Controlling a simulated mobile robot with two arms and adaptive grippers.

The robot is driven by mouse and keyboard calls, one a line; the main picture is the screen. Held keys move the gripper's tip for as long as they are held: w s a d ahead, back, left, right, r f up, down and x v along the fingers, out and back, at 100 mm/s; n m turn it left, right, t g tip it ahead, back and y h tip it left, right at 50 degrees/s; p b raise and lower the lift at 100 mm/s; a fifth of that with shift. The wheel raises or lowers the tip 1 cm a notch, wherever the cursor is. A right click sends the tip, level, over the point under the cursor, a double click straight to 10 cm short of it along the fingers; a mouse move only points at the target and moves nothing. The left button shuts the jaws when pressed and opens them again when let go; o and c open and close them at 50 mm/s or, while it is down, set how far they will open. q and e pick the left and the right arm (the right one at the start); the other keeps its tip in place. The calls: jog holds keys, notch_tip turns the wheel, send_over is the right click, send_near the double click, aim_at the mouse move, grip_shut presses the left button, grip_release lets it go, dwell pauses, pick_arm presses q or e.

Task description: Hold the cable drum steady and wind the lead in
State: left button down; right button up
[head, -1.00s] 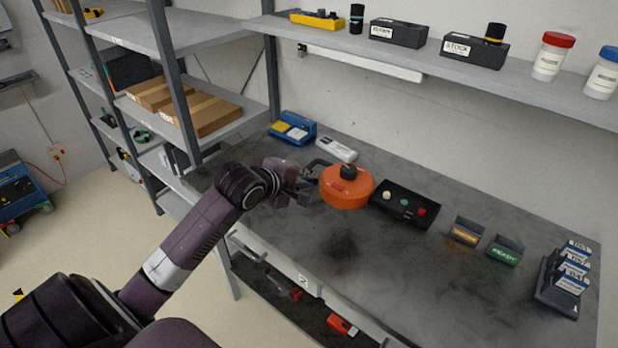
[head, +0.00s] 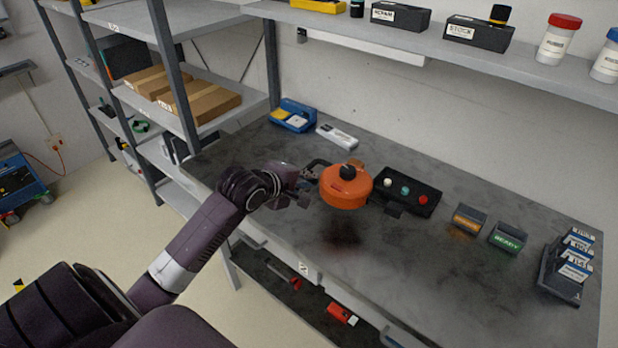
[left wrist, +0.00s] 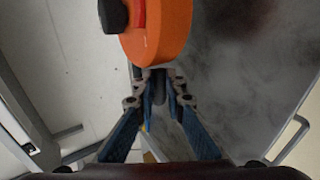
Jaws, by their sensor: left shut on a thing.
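The cable drum (head: 345,191) is a round orange case with a black knob (head: 348,171) on top and a dark handle at its left. It appears above the bench, with a dark shadow below it. My left gripper (head: 304,188) is at its left side, shut on the drum's dark handle. In the left wrist view, the fingers (left wrist: 160,85) close on a dark bar beneath the orange drum (left wrist: 158,35). A dark piece shows at the drum's lower right; I cannot tell what it is. No lead can be made out. My right gripper is not in view.
A black box with coloured buttons (head: 408,191) stands right of the drum. Orange (head: 468,219) and green (head: 508,237) labelled holders and a card rack (head: 563,270) are further right. A blue device (head: 293,115) is behind. The bench front (head: 400,270) is clear.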

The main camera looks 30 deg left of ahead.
aim_at(309, 215)
pick_arm(q)
jog(key=shift+f+b, duration=1.65)
jog(key=shift+f, duration=2.9)
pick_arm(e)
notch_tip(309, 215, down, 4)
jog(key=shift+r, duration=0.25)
pick_arm(q)
jog(key=shift+s+f, duration=0.1)
jog(key=shift+f, duration=0.1)
jog(key=shift+r, duration=0.15)
